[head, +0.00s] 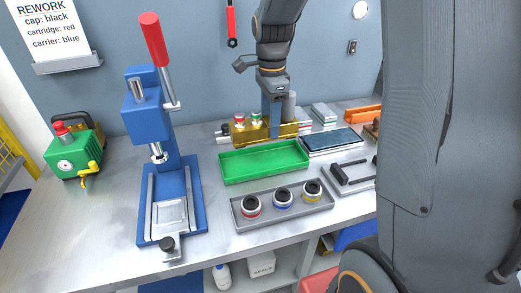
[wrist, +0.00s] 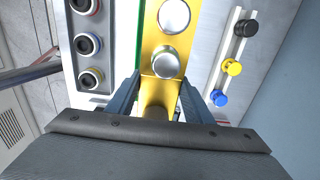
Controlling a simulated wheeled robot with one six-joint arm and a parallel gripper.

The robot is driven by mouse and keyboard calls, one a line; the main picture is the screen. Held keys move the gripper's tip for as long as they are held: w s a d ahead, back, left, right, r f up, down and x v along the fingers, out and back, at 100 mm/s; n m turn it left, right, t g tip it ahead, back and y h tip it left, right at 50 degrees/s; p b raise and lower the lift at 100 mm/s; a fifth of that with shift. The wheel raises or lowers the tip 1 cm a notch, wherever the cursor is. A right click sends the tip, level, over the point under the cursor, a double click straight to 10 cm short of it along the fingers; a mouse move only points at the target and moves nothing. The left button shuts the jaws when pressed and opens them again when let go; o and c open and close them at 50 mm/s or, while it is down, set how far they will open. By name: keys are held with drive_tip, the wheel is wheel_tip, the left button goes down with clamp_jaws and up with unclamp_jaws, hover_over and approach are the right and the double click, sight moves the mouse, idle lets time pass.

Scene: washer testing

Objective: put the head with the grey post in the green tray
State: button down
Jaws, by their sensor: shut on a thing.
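The green tray (head: 264,163) lies empty in the middle of the bench; a thin strip of its edge shows in the wrist view. Behind it stands a gold block (head: 287,131), also in the wrist view (wrist: 153,15). Heads with a red post (head: 240,121) and a green post (head: 257,118) stand in it; their silver tops (wrist: 174,16) show from above. My gripper (head: 272,133) is down at the block, right of these, its fingers (wrist: 157,95) shut on a head mostly hidden between them. Its post colour is not visible; I take it as the grey-post one.
A grey tray (head: 239,217) with several ringed parts lies in front of the green tray. A blue press (head: 150,110) stands left, a dark tablet (head: 331,141) right. A rail with black, yellow and blue knobs (wrist: 233,67) lies on the wall side. A grey cylinder (head: 289,106) stands behind my gripper.

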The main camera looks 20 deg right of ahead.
drive_tip(key=shift+w+f+p, duration=0.1)
drive_tip(key=shift+f+p, duration=0.95)
drive_tip(key=shift+f, duration=3.85)
drive_tip(key=shift+f, duration=0.1)
drive_tip(key=c, duration=0.9)
unclamp_jaws()
wheel_tip(320, 180, up, 12)
drive_tip(key=b, duration=0.2)
drive_tip(key=shift+b, duration=0.35)
drive_tip(key=shift+s+n, duration=0.3)
drive_tip(key=shift+s, duration=0.05)
drive_tip(key=s+f+n, duration=0.2)
drive_tip(key=s+n, duration=0.3)
drive_tip(key=s+a+f+n, duration=0.1)
drive_tip(key=s+f+n, duration=0.2)
drive_tip(key=s+n, duration=0.3)
drive_tip(key=s+a+f+n+t, duration=0.1)
drive_tip(key=s+f+n, duration=0.1)
drive_tip(key=s+n, duration=0.3)
drive_tip(key=shift+s+f+n, duration=0.2)
drive_tip(key=shift+s+n, duration=0.15)
drive_tip(key=shift+n, duration=0.35)
